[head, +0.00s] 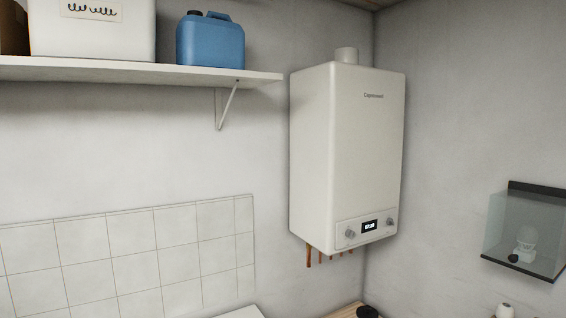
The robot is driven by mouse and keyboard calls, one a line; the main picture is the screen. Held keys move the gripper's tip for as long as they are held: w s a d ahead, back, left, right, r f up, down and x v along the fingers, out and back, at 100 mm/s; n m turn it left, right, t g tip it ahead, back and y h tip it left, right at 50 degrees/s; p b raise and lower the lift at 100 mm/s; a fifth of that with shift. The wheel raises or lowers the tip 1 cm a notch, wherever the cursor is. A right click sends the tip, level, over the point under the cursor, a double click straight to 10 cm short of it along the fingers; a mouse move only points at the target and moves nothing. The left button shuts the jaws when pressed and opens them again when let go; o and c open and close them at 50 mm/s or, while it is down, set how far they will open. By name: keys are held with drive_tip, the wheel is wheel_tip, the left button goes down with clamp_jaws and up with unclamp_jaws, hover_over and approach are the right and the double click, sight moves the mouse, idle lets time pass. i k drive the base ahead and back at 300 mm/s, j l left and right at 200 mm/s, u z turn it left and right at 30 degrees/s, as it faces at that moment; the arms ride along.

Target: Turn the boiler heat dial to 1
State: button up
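The white boiler (345,150) hangs on the wall in the corner, right of centre in the head view. Its lower front panel (366,227) has a small dark display (370,226) with lit digits too small to read surely. One grey dial (350,234) sits left of the display and another grey dial (390,221) sits right of it. I cannot tell which one is the heat dial, and their settings are too small to read. My gripper is not in view.
A white shelf (130,70) on the left wall carries a blue canister (210,40) and a white box (95,35). Copper pipes (308,256) stick out under the boiler. A glass-sided box (525,235) hangs at right. The space before the boiler looks clear.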

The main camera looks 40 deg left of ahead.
sight(349, 233)
drive_tip(key=u, duration=1.3)
